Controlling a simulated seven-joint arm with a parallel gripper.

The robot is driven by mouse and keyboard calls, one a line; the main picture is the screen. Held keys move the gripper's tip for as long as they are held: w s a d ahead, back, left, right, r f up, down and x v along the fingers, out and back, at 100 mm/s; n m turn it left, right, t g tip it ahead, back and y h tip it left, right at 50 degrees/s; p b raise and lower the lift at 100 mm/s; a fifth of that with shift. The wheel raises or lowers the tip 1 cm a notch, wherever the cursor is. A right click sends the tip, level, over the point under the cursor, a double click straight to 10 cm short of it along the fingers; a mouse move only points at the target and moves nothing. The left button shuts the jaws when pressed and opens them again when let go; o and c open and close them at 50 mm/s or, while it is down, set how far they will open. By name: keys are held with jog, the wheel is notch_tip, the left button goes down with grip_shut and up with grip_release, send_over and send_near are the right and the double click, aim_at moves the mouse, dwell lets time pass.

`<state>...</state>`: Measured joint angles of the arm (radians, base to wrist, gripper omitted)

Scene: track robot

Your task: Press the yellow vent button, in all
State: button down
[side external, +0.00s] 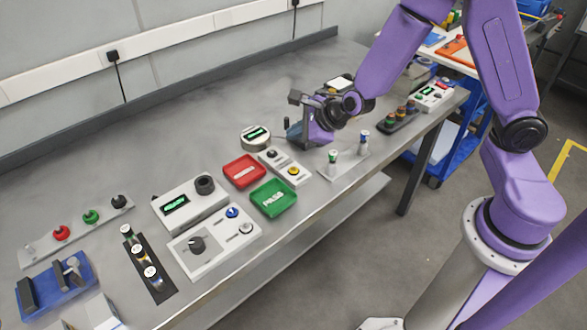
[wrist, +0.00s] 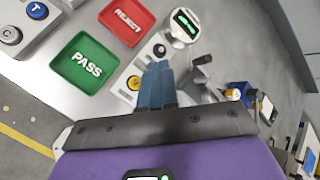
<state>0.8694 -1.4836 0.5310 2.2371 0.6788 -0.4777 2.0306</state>
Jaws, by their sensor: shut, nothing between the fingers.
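The yellow button (side external: 293,170) sits on a small light panel (side external: 274,159) beside a dark button. In the wrist view the yellow button (wrist: 134,83) shows just left of my fingers, uncovered. My gripper (wrist: 160,66) is shut and empty, its fingertips overlapping part of that panel near the black button (wrist: 161,50). In the side view my gripper (side external: 293,132) is behind and to the right of the panel, apart from the yellow button. The exact height of the fingertips above the table cannot be told.
A green PASS tray (side external: 274,198) and a red REJECT tray (side external: 244,171) lie left of the panel. A round gauge (side external: 256,138) stands behind it. A stand with two green and blue-topped parts (side external: 345,165) is to the right. Grey table (side external: 215,85) is clear at the back.

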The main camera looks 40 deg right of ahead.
aim_at(296, 171)
jog(key=shift+f, duration=4.15)
jog(key=shift+f, duration=0.2)
jog(key=shift+f, duration=0.25)
jog(key=shift+f, duration=0.35)
jog(key=shift+r, duration=0.8)
jog(key=shift+r, duration=2.5)
